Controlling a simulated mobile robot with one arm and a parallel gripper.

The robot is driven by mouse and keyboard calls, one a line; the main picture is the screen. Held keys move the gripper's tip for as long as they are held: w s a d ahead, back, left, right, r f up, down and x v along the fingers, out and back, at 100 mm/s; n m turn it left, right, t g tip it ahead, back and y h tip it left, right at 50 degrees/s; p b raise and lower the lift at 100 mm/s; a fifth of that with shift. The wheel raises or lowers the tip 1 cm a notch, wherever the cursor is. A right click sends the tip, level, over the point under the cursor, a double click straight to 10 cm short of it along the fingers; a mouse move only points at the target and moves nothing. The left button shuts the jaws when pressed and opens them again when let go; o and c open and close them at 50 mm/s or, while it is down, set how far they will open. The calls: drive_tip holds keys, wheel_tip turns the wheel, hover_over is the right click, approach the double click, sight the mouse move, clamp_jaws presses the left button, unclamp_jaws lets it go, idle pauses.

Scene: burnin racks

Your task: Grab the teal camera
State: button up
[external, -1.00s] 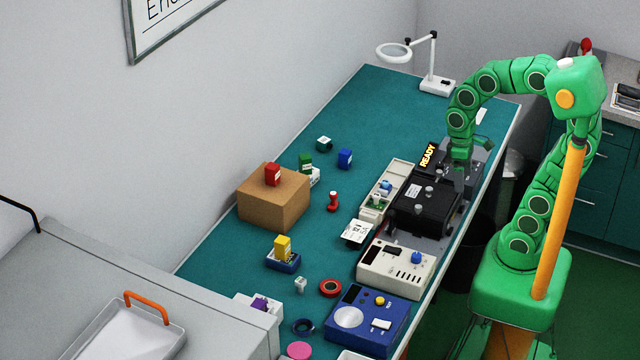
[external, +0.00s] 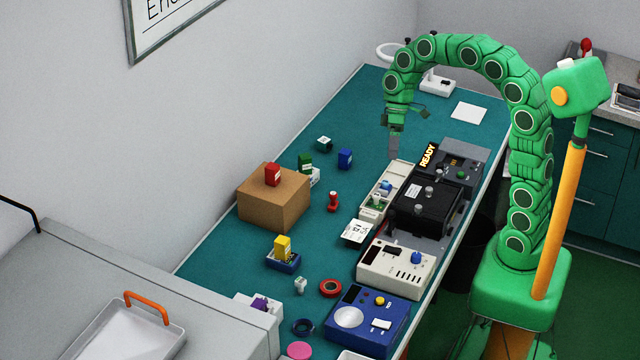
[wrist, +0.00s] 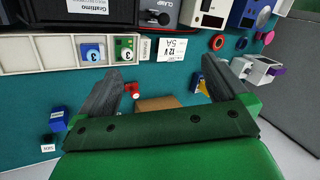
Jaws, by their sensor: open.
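A small dark teal block-like thing (external: 324,143), which looks like the teal camera, stands on the teal bench towards the wall, behind the blue block.
A blue block (external: 345,158) and a green block (external: 305,162) stand near the teal thing. A cardboard box (external: 272,205) bears a red block. A cream compartment tray (external: 397,176) and a black clamp unit (external: 425,208) lie nearer my base. The far bench is mostly clear.

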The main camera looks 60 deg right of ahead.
drive_tip(key=w+d+f+n+t+y, duration=0.15)
drive_tip(key=w+d, duration=0.35)
drive_tip(key=w, duration=0.8)
drive_tip(key=n+t+y, duration=0.4)
drive_tip(key=n+y, duration=0.1)
drive_tip(key=n, duration=0.3)
approach(327, 140)
drive_tip(key=shift+w+a+f, duration=0.15)
drive_tip(key=shift+a+f, duration=0.25)
drive_tip(key=shift+a, duration=0.1)
drive_tip(key=shift+t+x, duration=0.25)
drive_tip(key=shift+x, duration=3.6)
drive_tip(key=shift+a+r, duration=0.1)
drive_tip(key=shift+c, duration=0.5)
drive_tip(key=c, duration=1.1)
